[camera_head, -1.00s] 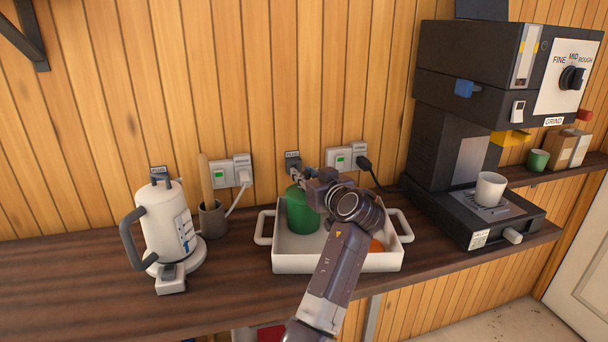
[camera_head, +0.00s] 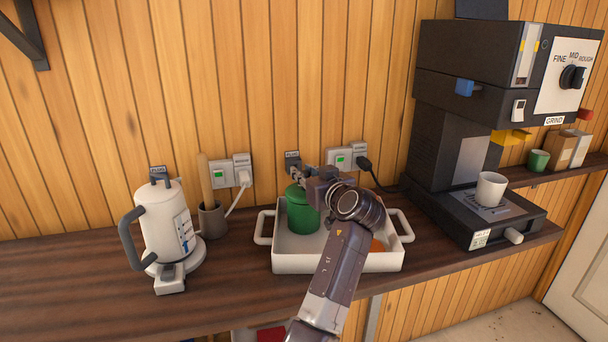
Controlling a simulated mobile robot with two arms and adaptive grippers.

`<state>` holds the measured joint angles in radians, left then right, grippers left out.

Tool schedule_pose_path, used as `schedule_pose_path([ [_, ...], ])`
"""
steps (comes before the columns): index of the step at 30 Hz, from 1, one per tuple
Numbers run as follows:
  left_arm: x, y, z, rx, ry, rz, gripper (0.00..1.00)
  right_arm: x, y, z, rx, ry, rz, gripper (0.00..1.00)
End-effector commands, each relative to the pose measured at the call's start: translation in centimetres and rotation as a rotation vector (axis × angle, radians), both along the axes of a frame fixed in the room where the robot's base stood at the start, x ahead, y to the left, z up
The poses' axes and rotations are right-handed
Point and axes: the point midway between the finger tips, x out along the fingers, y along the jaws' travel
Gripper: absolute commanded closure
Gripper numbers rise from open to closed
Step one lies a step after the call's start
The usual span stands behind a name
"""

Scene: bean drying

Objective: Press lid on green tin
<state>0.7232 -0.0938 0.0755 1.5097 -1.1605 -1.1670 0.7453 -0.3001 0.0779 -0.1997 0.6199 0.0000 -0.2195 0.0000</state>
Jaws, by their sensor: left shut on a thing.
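The green tin (camera_head: 302,214) stands upright in the left part of a white tray (camera_head: 335,262) on the dark wooden counter. A green lid sits at its top, partly hidden by my gripper; I cannot tell whether it is fully down. My left gripper (camera_head: 298,178) is at the top of the tin, shut on the lid's upper part, with its fingers small and partly hidden by the wrist. My left arm reaches over the tray's front edge. My right gripper is not in view.
A white kettle (camera_head: 163,222) stands at the left, with a grey-brown cup (camera_head: 212,220) beside it. A black grinder (camera_head: 455,130) with a white mug (camera_head: 490,189) stands at the right. An orange thing (camera_head: 377,246) lies in the tray behind my arm. The front left counter is clear.

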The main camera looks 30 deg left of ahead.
Motion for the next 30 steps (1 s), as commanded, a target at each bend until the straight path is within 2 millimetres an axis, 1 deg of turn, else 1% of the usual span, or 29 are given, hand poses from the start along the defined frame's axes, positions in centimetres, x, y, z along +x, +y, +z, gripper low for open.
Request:
schedule_pose_path([
  [14,-0.01,0.0,0.02,-0.001,-0.001,0.0,1.0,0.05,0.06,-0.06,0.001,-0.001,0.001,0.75],
  [30,-0.01,0.01,-0.3,-0.001,-0.001,0.0,1.0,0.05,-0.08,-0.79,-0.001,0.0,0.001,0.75],
])
